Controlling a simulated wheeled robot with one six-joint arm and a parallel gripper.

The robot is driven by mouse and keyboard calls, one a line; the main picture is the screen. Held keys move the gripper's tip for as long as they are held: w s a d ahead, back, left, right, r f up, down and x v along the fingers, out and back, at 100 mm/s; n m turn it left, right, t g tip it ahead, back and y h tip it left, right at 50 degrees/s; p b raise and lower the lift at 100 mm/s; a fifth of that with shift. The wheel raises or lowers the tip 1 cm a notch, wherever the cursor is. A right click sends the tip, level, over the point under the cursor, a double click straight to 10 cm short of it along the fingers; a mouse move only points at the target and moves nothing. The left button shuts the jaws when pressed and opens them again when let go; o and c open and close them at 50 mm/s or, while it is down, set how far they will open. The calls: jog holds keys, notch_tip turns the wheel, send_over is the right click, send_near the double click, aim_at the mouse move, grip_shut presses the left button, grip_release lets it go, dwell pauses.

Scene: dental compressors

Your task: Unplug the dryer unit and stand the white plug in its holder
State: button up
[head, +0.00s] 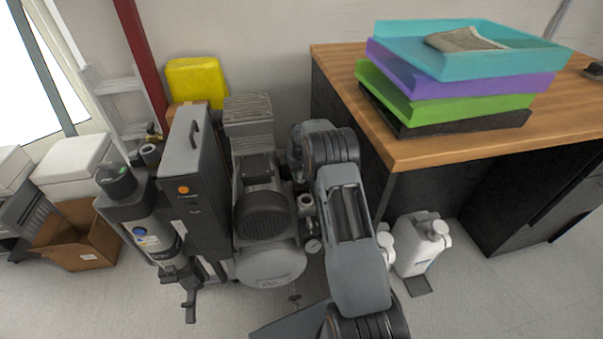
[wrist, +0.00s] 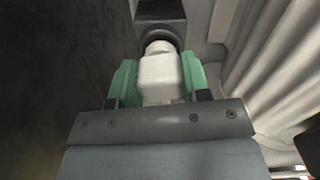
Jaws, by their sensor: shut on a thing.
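The white plug (wrist: 160,78) is in the middle of the wrist view, between the green fingertips of my gripper (wrist: 156,84). The gripper is shut on it from both sides. The plug's far end meets a dark round opening (wrist: 161,32) below a dark box-like part; I cannot tell whether it sits inside or just in front. In the head view my arm hides the gripper and plug. A tall grey unit (head: 192,190) with an orange mark stands left of the compressor (head: 265,215); I cannot tell for sure which is the dryer unit. No plug holder is clearly visible.
A wooden-topped bench (head: 420,150) with stacked coloured trays (head: 450,85) stands right of my arm. White canisters (head: 422,245) stand on the floor beside it. A yellow container (head: 196,79) is at the back wall. In the wrist view a dark surface (wrist: 50,80) lies close on the left.

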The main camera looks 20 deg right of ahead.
jog(key=shift+f+b, duration=0.35)
jog(key=shift+f, duration=0.45)
jog(key=o, duration=1)
jog(key=shift+r, duration=0.15)
notch_tip(320, 180, up, 14)
jog(key=p, duration=0.4)
